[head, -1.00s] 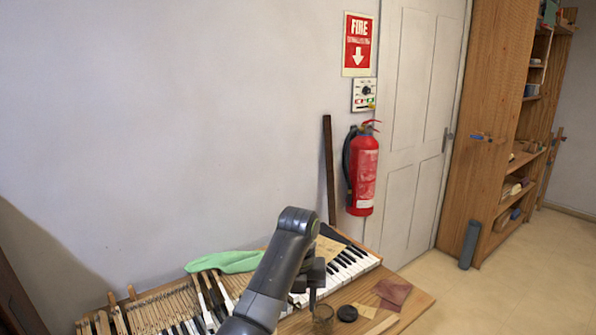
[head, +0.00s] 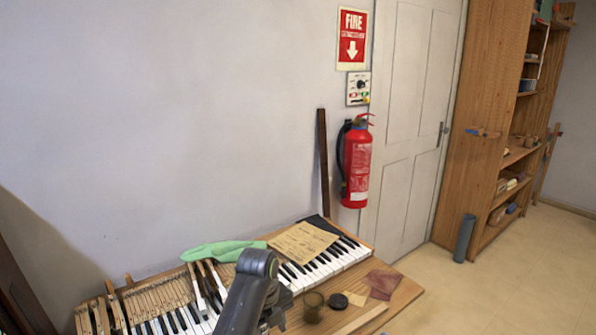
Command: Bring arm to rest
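One arm of mine comes in from the bottom edge, left of centre, and I take it to be my left. Its dark gripper (head: 280,308) is low over the front of the bench, left of a small brown glass jar (head: 313,306). The fingers are small, dark and partly hidden by the arm, so I cannot tell whether they are open or shut. I see nothing held in them. The piano keyboard (head: 334,262) lies behind the arm, which hides some middle keys. My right gripper is not in view.
A black lid (head: 338,300), a maroon cloth (head: 383,283) and a wooden strip (head: 360,319) lie right of the jar. A paper sheet (head: 303,243) and a green cloth (head: 222,250) lie at the back. A fire extinguisher (head: 356,165) hangs on the wall.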

